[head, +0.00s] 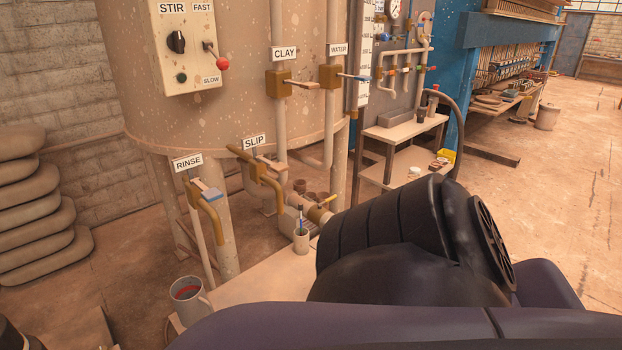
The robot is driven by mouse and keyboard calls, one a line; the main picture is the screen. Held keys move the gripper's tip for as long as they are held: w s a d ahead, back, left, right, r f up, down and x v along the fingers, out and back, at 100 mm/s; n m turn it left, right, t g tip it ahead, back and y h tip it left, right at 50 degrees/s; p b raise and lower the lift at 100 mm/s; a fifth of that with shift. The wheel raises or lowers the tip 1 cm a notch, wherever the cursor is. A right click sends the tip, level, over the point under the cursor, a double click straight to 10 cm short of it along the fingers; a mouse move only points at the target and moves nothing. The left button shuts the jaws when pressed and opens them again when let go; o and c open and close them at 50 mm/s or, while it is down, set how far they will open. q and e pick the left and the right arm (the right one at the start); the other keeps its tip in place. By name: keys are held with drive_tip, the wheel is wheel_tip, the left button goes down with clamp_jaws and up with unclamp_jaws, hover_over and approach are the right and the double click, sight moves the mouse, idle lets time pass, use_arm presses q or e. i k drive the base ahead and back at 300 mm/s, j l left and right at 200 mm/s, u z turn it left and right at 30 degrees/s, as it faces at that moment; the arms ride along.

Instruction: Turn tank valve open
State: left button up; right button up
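The large speckled tank (245,110) stands on legs at the left. Labelled valves are on its pipes: CLAY (280,82) with a reddish lever, WATER (330,77) with a blue lever, RINSE (205,192) with a blue lever on a curved spout, and SLIP (262,170) with a brownish lever on a spout. No valve is labelled as tank valve. Neither gripper shows; my arm links fill the lower right and bottom.
A stir control panel (188,45) is on the tank. Stacked sacks (35,215) stand left. Floor at right is open.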

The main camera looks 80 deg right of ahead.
sight(334, 196)
drive_tip(key=z, duration=1.4)
drive_tip(key=l+z, duration=0.15)
drive_tip(key=l, duration=0.2)
drive_tip(key=i+l+z, duration=0.2)
drive_tip(key=l, duration=0.15)
drive_tip(key=i+l, duration=0.1)
drive_tip(key=l, duration=0.9)
drive_tip(key=i+l, duration=0.15)
drive_tip(key=l, duration=0.35)
drive_tip(key=i+l, duration=0.1)
drive_tip(key=l, duration=0.4)
drive_tip(key=i+l, duration=0.1)
drive_tip(key=l, duration=0.35)
